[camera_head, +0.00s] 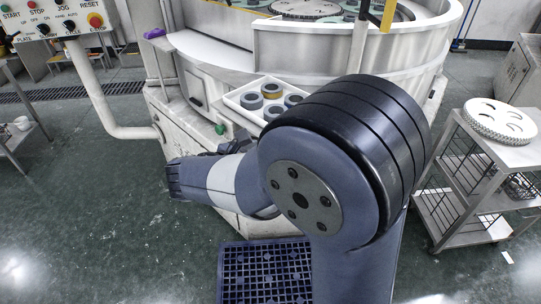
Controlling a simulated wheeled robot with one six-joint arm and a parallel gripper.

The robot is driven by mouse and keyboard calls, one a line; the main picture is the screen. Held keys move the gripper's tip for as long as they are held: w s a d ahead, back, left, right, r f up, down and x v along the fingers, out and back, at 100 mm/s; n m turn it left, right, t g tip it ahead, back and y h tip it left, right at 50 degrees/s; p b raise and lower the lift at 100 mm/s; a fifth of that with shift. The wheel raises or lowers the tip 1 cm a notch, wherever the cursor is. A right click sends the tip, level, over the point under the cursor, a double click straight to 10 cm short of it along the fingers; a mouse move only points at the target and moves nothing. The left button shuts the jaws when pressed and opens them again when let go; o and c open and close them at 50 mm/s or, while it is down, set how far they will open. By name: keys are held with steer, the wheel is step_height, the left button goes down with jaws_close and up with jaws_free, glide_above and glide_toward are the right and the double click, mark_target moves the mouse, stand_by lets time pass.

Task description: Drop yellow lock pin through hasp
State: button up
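I cannot make out a yellow lock pin or a hasp anywhere in view. The white cabinet base (179,127) of the round machine stands ahead, with a dark handle-like slot (196,102) and a small green part (220,129) on its side. My arm reaches from the lower right toward the left, in front of this cabinet. Dark parts at the far end of my arm show low against the cabinet. My gripper's fingers cannot be told apart there, and neither can anything held in them. My large arm joint hides part of the machine.
A white tray (238,98) with several ring-shaped parts sits on the machine's ledge. A purple object (155,33) lies left of it. A control panel (52,17) on a bent pipe stands left. A metal cart (480,160) bears a white disc (500,121). Left floor is open.

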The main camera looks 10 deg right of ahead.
steer(key=v, duration=0.9)
steer(key=shift+d, duration=0.1)
steer(key=x, duration=1)
steer(key=shift+w+d+r+p, duration=0.25)
steer(key=shift+w+d+p, duration=0.05)
steer(key=shift+p, duration=0.05)
steer(key=shift+s+r, duration=0.1)
steer(key=shift+r, duration=0.1)
steer(key=shift+f, duration=0.1)
